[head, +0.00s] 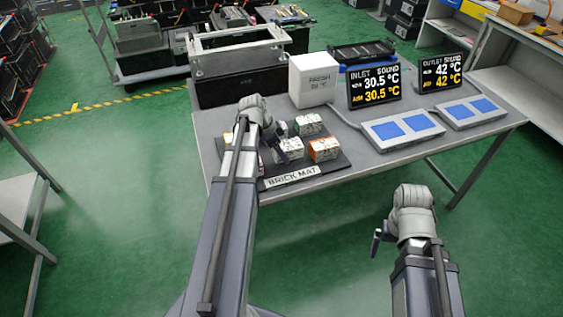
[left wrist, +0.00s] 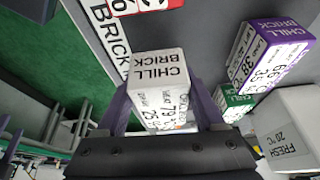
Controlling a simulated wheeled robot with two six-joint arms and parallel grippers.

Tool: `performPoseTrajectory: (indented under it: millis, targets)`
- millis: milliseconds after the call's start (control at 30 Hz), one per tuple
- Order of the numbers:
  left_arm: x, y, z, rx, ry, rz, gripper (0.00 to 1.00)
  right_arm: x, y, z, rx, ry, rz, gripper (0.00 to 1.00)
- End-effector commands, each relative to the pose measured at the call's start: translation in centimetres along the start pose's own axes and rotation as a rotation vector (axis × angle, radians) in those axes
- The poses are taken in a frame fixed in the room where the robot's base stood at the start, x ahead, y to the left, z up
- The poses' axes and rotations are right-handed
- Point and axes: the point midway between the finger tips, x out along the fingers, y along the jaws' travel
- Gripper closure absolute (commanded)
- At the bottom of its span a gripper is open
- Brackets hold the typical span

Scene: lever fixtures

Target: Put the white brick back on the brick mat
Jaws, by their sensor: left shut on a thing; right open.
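The white brick (left wrist: 160,70), marked CHILL BRICK, sits between the two fingers of my left gripper (left wrist: 165,100), which is shut on it. In the head view the white brick (head: 288,153) is partly hidden by my left gripper (head: 287,146). The black brick mat (head: 335,166) lies at the table's front, with a white BRICK MAT label. The held brick is over or on the mat; I cannot tell whether it touches. My right gripper (head: 377,242) is open and empty, in front of the table, away from the bricks.
An orange-red brick (head: 323,149) and a green brick (head: 307,124) stand on the mat beside the white one. A purple brick (left wrist: 268,52) shows in the left wrist view. A white FRESH box (head: 312,80), displays (head: 373,87) and blue-pad panels (head: 402,129) stand beyond.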

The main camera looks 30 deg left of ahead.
Motion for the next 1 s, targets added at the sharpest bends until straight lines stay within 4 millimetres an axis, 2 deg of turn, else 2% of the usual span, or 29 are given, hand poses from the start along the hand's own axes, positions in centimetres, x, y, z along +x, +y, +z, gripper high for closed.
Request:
performPoseTrajectory:
  millis: [333,767,800,1000]
  targets:
    - [3.5,0.1,1.4,0.0,0.001,0.0,1.0,3.7,-0.4,-0.2,0.0,0.0,0.0,0.0]
    - [3.7,0.1,1.5,0.0,0.001,0.0,1.0,4.0,-0.4,-0.2,0.0,0.0,0.0,0.0]
    - [3.7,0.1,1.5,0.0,0.0,0.0,0.28,3.9,-0.4,-0.2,0.0,0.0,0.0,0.0]
    - [3.6,0.1,1.5,0.0,0.0,0.0,0.05,3.9,-0.4,-0.2,0.0,0.0,0.0,0.0]
